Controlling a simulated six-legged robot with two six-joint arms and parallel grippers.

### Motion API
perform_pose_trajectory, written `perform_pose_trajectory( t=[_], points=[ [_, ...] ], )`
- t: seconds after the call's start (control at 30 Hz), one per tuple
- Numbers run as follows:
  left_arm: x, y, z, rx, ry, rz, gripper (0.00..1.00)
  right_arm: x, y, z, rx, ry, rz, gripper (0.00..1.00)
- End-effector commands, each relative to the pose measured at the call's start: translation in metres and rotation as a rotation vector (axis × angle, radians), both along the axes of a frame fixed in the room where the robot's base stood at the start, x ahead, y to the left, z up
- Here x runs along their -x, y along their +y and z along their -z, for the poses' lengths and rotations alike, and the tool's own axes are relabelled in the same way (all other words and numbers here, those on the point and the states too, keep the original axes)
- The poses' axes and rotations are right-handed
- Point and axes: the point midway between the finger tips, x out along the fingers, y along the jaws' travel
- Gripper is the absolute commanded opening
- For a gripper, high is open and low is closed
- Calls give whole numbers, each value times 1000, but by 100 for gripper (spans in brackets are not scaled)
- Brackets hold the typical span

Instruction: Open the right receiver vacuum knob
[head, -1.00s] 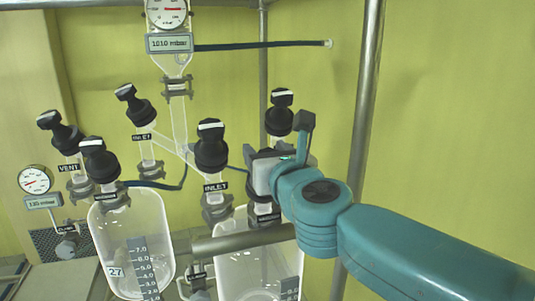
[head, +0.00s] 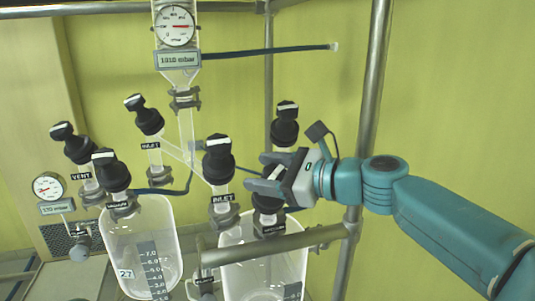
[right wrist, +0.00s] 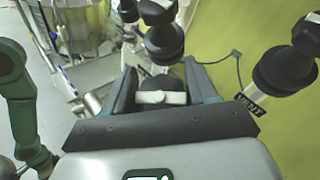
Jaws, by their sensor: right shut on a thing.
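The right receiver (head: 262,262) is a clear glass vessel with a printed scale, below centre in the head view. Its vacuum knob (head: 267,203) is black and stands over a small dark label; my gripper hides its upper part. My right gripper (head: 258,175) comes in from the right and is shut on this knob. In the right wrist view, the knob's cap with its white bar (right wrist: 162,97) lies between the two fingers (right wrist: 158,88), the bar running across from finger to finger. My left gripper does not show.
A black inlet knob (head: 218,155) stands close left of my gripper, and another black knob (head: 285,122) stands just behind it. The left receiver (head: 142,245) has its own vacuum knob (head: 110,170). Metal rails and a post (head: 372,100) frame the setup. A gauge reads 1010 mbar (head: 178,60).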

Motion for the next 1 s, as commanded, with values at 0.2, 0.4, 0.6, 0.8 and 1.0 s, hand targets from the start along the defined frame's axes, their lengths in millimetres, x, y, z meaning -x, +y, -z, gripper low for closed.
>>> perform_pose_trajectory(
  t=[0.2,0.4,0.6,0.8,1.0],
  points=[
    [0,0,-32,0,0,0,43,2,1,-5,83,-32,-158,27],
    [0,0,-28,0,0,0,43,4,1,-1,143,-56,-270,27],
    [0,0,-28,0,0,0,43,6,2,-1,180,-68,-341,27],
    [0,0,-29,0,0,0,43,7,1,0,201,-73,-373,27],
    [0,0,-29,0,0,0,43,7,1,0,207,-74,-382,27]
  ],
)
